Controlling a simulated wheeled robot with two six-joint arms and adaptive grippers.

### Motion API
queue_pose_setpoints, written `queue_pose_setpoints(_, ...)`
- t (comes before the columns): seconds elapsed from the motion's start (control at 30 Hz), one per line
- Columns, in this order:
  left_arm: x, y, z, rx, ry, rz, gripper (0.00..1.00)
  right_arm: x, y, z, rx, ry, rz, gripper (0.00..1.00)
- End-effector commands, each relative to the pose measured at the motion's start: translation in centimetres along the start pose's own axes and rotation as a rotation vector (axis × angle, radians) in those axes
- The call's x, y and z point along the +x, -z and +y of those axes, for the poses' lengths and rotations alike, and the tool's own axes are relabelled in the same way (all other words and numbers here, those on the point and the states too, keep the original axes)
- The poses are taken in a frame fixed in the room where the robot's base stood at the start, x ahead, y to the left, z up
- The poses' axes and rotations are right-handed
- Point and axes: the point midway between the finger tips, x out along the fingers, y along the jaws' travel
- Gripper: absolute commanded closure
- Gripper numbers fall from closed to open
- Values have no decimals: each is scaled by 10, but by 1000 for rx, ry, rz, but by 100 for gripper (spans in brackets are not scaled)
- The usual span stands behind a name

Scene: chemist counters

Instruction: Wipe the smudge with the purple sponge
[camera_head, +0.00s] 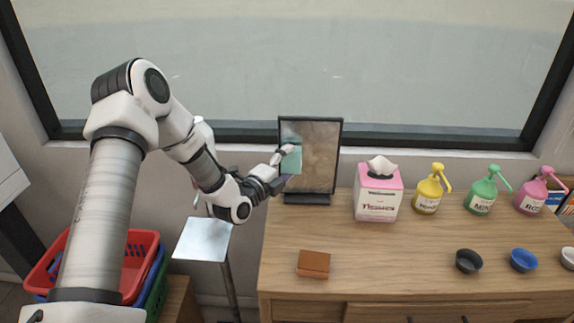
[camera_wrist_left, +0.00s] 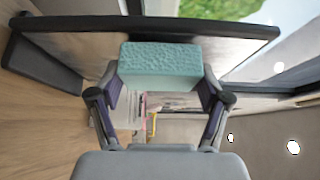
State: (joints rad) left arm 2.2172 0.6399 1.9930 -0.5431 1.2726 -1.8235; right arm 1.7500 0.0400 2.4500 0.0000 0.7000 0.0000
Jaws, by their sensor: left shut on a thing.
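My left gripper (camera_head: 280,172) is shut on a teal sponge (camera_head: 291,161), not a purple one. The sponge shows between the fingers in the left wrist view (camera_wrist_left: 160,65). It is at the left part of a dark-framed upright panel (camera_head: 318,160) on the counter; whether it touches the face I cannot tell. The panel's face looks brownish and mottled, greyer at the top left. I cannot make out a distinct smudge; the sponge and fingers hide part of the face. No purple sponge shows. My right gripper is not in view.
A brown block (camera_head: 313,264) lies on the wooden counter (camera_head: 400,262). A pink tissue box (camera_head: 378,196) stands right of the panel, then yellow (camera_head: 428,190), green (camera_head: 482,194) and pink (camera_head: 532,196) pump bottles. Small bowls (camera_head: 469,261) sit at front right. Coloured baskets (camera_head: 135,262) stand left.

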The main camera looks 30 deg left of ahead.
Motion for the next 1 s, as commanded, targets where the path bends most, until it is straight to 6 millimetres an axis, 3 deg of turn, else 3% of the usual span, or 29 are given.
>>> queue_pose_setpoints(0.37,5,-2,0,0,-1,1,51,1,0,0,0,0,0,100)
queue_pose_setpoints(1.0,31,39,2,2,1,3,51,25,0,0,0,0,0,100)
